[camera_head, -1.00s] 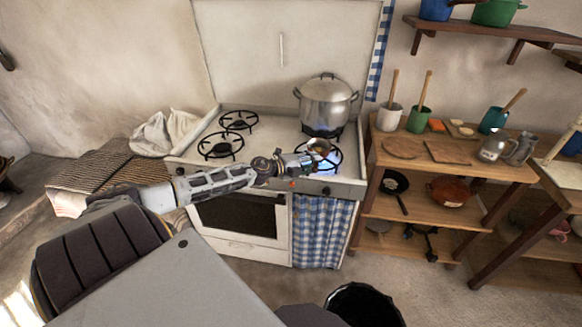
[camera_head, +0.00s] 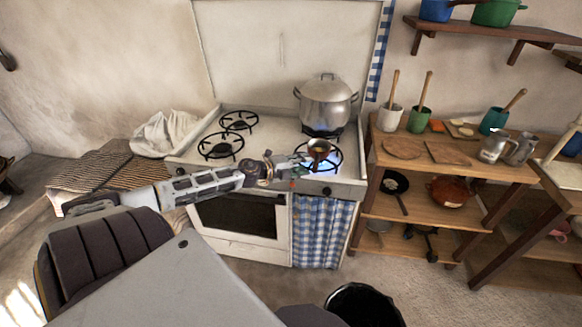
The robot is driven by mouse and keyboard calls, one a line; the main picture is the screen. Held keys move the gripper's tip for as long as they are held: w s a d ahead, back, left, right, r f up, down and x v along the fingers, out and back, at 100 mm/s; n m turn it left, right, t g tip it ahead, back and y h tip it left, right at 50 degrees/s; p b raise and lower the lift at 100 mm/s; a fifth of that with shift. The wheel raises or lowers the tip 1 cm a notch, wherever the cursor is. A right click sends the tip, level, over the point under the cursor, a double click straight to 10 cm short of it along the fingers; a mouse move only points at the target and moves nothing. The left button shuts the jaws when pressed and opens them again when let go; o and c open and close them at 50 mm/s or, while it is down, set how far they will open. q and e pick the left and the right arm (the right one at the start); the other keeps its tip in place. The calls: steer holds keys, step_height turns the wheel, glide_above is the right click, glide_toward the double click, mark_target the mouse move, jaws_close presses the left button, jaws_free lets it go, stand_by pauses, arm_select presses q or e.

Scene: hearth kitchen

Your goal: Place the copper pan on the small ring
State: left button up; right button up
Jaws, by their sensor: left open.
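The small copper pan (camera_head: 319,148) sits over the front right ring (camera_head: 325,164) of the white stove, and a blue flame shows around it. It looks upright. My left gripper (camera_head: 297,163) is open, just left of the pan at the stove's front edge. Its fingers are small in the picture and partly merge with the pan's handle side, so I cannot tell whether they touch the handle. My right gripper is not in view.
A large lidded steel pot (camera_head: 326,103) stands on the back right ring, close behind the pan. Two bare rings are on the stove's left side. A white cloth (camera_head: 165,133) lies left of the stove, and a wooden shelf (camera_head: 455,165) with kitchenware stands right.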

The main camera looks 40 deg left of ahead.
arm_select(q)
steer(key=v, duration=0.5)
steer(key=shift+s+p, duration=0.2)
steer(key=shift+p, duration=0.2)
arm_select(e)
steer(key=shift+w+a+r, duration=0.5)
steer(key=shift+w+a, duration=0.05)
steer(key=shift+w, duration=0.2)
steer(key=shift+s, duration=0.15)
